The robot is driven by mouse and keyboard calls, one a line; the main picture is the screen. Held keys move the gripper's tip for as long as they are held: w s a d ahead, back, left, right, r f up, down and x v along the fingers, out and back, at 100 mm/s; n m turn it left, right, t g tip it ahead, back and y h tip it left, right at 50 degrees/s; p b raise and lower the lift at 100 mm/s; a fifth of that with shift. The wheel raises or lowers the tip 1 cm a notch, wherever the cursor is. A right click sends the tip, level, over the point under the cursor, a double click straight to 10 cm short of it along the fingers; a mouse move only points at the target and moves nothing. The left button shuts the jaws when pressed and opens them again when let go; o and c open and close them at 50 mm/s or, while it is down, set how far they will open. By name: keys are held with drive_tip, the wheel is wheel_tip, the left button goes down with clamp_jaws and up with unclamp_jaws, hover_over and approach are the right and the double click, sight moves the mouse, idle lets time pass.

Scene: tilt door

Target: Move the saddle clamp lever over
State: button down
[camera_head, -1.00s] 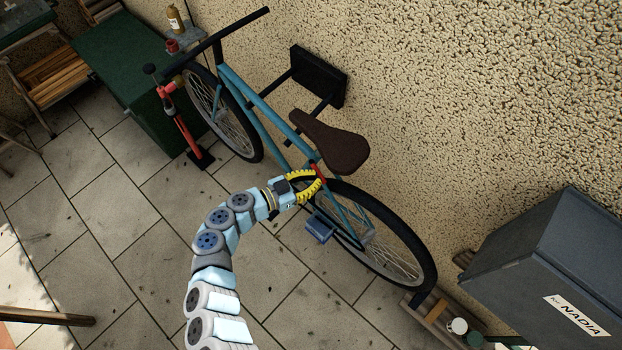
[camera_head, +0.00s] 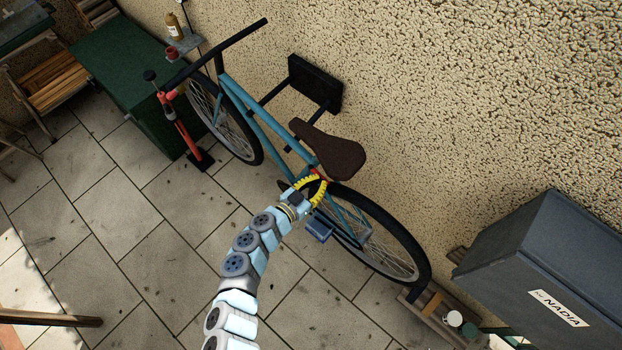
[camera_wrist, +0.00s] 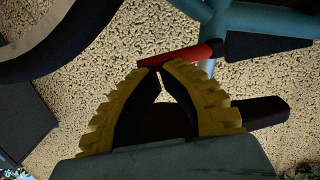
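The saddle clamp lever is a short red bar (camera_wrist: 185,57) beside the blue frame tubes (camera_wrist: 255,22) in the wrist view. In the head view only a little red (camera_head: 316,172) shows below the brown saddle (camera_head: 338,155). My gripper (camera_wrist: 157,70) has two yellow ribbed fingers with dark inner pads. Their tips are drawn together at the lever's free left end, with a hollow between the fingers lower down. The tips seem to touch the lever; I see no part of it clearly between them. In the head view my gripper (camera_head: 317,177) is under the saddle, above the rear wheel.
The blue bicycle (camera_head: 262,122) stands along the rough wall, by a black wall bracket (camera_head: 315,84). The rear tyre (camera_head: 405,235) is close to my gripper. A grey box (camera_head: 545,265) is at the right, and a red pump (camera_head: 180,125) stands left.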

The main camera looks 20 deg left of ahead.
idle(0.4)
drive_tip(key=v, duration=1.4)
drive_tip(key=shift+w+a, duration=0.2)
drive_tip(key=shift+a, duration=0.15)
